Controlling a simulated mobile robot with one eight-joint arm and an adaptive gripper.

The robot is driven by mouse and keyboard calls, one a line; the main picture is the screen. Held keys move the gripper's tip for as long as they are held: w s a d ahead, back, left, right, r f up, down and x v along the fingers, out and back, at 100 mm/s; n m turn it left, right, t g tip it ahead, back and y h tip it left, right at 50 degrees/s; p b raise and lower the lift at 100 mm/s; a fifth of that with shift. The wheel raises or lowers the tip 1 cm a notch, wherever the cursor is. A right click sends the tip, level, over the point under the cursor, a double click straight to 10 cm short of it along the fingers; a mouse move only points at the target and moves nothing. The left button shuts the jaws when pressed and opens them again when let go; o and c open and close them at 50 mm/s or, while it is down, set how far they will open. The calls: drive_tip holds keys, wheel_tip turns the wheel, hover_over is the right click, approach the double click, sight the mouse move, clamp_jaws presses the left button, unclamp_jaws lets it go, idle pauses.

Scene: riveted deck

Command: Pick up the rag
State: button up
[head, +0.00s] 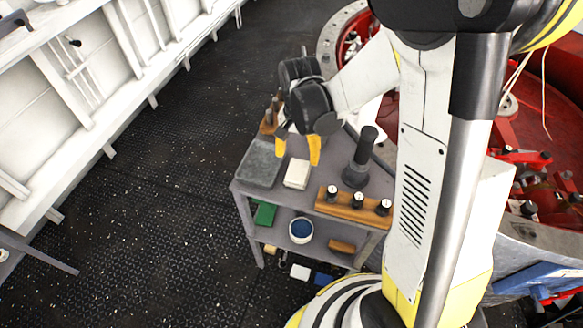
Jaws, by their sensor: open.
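A small white folded block that looks like the rag (297,174) lies on the top shelf of a grey cart (240,188). My gripper (297,152) has two yellow fingertips spread apart and pointing down. In the head view the fingertips appear just above and behind the white piece, with nothing between them. I cannot tell the exact height of the fingertips above the shelf.
A grey tray (262,160) lies left of the rag. A dark upright tool (362,160) stands to the right. A wooden block with black-knobbed pieces (350,211) lies in front. A white bucket (301,231) stands on the lower shelf. Dark deck (150,220) lies left.

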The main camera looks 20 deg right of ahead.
sight(299, 171)
drive_tip(key=f+b, duration=0.1)
drive_tip(key=f, duration=0.1)
drive_tip(key=f+b, duration=0.1)
drive_tip(key=f, duration=0.2)
drive_tip(key=f+b, duration=0.1)
drive_tip(key=f, duration=0.2)
drive_tip(key=shift+w+d+f, duration=0.1)
drive_tip(key=shift+d+f, duration=0.15)
drive_tip(key=shift+c, duration=0.5)
drive_tip(key=c, duration=0.9)
drive_tip(key=shift+c, duration=0.2)
drive_tip(key=shift+r, duration=0.2)
